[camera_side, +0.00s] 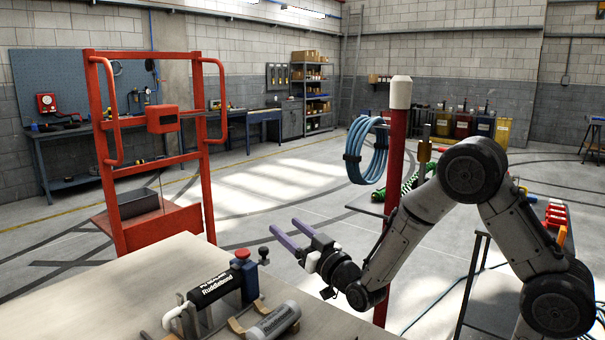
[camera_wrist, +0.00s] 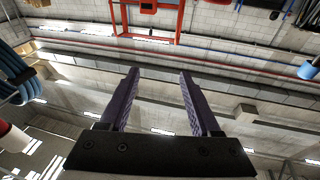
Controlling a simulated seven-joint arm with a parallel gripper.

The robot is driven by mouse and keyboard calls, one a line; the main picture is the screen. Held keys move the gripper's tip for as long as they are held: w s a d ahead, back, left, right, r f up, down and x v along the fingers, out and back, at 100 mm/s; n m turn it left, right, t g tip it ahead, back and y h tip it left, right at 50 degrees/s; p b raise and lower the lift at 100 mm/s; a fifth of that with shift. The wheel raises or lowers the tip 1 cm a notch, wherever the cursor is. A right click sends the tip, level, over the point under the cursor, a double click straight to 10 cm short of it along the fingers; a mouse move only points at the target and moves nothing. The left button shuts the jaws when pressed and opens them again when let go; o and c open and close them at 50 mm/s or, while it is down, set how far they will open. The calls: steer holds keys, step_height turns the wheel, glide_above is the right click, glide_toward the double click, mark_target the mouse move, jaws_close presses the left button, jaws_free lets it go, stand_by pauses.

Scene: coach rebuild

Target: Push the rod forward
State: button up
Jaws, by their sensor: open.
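My gripper (camera_side: 283,225) is open and empty in the side view, raised above the far right edge of the table. Its two purple fingers point up and to the left. In the wrist view the open fingers (camera_wrist: 158,73) have nothing between them. A short dark stem with a round black knob (camera_side: 263,252) stands beside a blue box with a red top (camera_side: 247,272); it may be the rod, but I cannot tell for sure. It is below and left of my fingertips, apart from them. No rod is recognisable in the wrist view.
The table (camera_side: 130,282) holds a black labelled cylinder (camera_side: 214,289) and a grey labelled cylinder (camera_side: 276,319) on supports. An orange frame (camera_side: 108,165) stands behind it. A red post (camera_side: 394,150) with a blue hose coil (camera_side: 361,152) stands near my arm. The table's left part is clear.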

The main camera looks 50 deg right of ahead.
steer(key=s+a+r, duration=0.1)
steer(key=s+r, duration=0.1)
steer(key=r, duration=0.5)
steer(key=s+a+r+t+y, duration=0.1)
steer(key=s+r, duration=0.2)
steer(key=r, duration=0.4)
steer(key=shift+s+a+r+n+y, duration=0.2)
steer(key=shift+r+n+y, duration=0.1)
steer(key=shift+r+n, duration=0.1)
steer(key=s+a+r, duration=0.1)
steer(key=s+r, duration=0.3)
steer(key=s+a+f+n+g+y, duration=0.2)
steer(key=s+f+g, duration=1.3)
steer(key=s+f, duration=0.6)
steer(key=shift+s+a+f+y, duration=0.2)
steer(key=shift+s+f+y, duration=0.1)
steer(key=shift+f, duration=0.3)
